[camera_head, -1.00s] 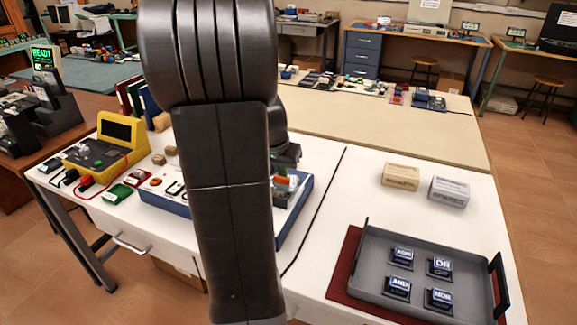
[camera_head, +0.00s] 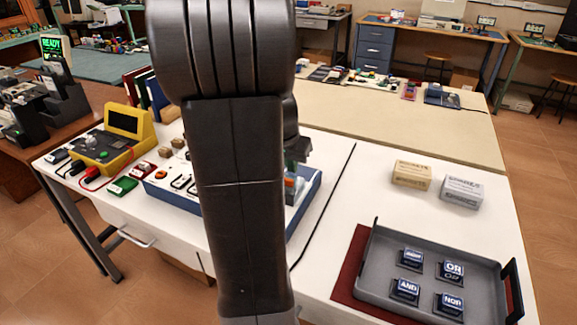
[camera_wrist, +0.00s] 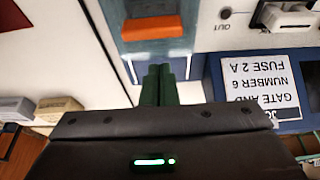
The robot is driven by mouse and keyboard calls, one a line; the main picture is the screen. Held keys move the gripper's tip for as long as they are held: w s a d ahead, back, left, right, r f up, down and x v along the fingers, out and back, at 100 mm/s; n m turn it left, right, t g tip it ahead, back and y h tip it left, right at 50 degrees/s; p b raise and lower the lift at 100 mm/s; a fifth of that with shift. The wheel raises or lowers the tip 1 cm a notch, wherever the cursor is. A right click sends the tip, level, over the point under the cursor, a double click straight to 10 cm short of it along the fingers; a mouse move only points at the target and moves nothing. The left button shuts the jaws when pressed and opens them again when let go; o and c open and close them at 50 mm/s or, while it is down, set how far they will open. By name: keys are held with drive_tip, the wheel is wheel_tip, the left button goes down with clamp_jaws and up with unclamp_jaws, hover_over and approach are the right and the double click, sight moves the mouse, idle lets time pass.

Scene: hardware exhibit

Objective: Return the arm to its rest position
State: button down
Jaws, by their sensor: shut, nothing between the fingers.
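My arm (camera_head: 240,190) stands in front of the head camera and covers part of the white bench. My gripper (camera_wrist: 160,84) shows in the wrist view as two dark green fingers close together, with nothing between them. In the head view, only a small part near the gripper end shows beside the arm, above the blue-edged board (camera_head: 310,190); the fingertips are not clear there. In the wrist view, an orange piece (camera_wrist: 152,27) in a blue-grey holder lies just beyond the fingertips. I cannot tell whether they touch.
A printed card (camera_wrist: 258,90) lies beside the fingers. A grey tray (camera_head: 385,285) with several dark blue chips stands at the right. Two small boxes (camera_head: 411,175) (camera_head: 461,191) sit behind it. A yellow instrument (camera_head: 140,140) stands at the left. The beige tabletop (camera_head: 400,125) behind is largely clear.

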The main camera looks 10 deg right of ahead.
drive_tip(key=shift+w+r, duration=0.15)
drive_tip(key=shift+r, duration=0.4)
drive_tip(key=shift+w+r, duration=0.15)
drive_tip(key=shift+r, duration=0.35)
drive_tip(key=v, duration=0.8)
drive_tip(key=shift+s+p, duration=0.4)
drive_tip(key=shift+p, duration=0.05)
drive_tip(key=shift+a, duration=0.1)
drive_tip(key=b+x, duration=0.1)
drive_tip(key=x, duration=0.9)
drive_tip(key=shift+f, duration=0.15)
drive_tip(key=shift+s+a, duration=0.2)
drive_tip(key=shift+a, duration=0.05)
drive_tip(key=shift+s+a, duration=0.35)
drive_tip(key=shift+s, duration=0.25)
drive_tip(key=shift+s+a, duration=0.35)
drive_tip(key=shift+s, duration=0.25)
drive_tip(key=shift+s+a, duration=0.1)
